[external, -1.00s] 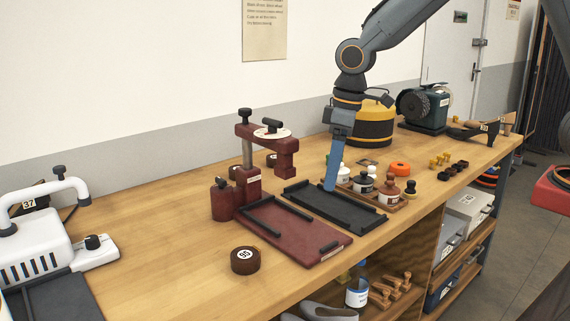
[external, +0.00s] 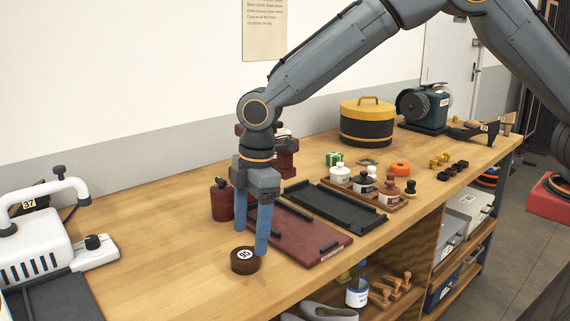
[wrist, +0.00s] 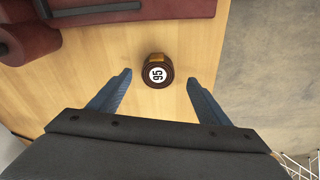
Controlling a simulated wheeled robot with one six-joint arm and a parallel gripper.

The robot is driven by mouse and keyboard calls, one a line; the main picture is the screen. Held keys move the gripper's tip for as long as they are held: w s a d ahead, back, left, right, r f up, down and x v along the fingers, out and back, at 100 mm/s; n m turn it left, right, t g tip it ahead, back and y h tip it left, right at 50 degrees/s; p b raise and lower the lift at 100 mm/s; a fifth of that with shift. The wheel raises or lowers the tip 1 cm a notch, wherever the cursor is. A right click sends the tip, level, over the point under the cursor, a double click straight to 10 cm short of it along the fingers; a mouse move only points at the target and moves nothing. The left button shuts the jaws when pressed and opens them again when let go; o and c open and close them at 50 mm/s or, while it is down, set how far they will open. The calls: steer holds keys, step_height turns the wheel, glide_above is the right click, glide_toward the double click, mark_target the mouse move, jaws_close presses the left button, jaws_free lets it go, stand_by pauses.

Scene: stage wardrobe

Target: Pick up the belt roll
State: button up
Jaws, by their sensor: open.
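The belt roll (external: 245,261) is a small dark brown coil with a white label reading 95 on top. It lies flat on the wooden bench near the front edge. In the wrist view the roll (wrist: 158,71) sits between and just beyond my two blue fingers. My gripper (external: 251,240) is open and empty, pointing down above and close to the roll. It also shows in the wrist view (wrist: 158,80), with its fingers spread wider than the roll. One finger overlaps the roll's edge in the external view; I cannot tell whether it touches.
A black tray (external: 350,212) lies farther right. A white machine (external: 40,240) stands at left. The bench left of the roll is clear.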

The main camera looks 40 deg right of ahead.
mark_target(245, 254)
steer(key=shift+w+a+f+p, duration=0.15)
steer(key=shift+f+p, duration=0.3)
steer(key=shift+f, duration=0.45)
steer(key=shift+a+f+p, duration=0.25)
steer(key=shift+f+p, duration=0.15)
steer(key=shift+f, duration=0.55)
steer(key=shift+w+a+f+p, duration=0.15)
steer(key=shift+f+p, duration=0.3)
steer(key=shift+f, duration=0.45)
steer(key=c, duration=1.2)
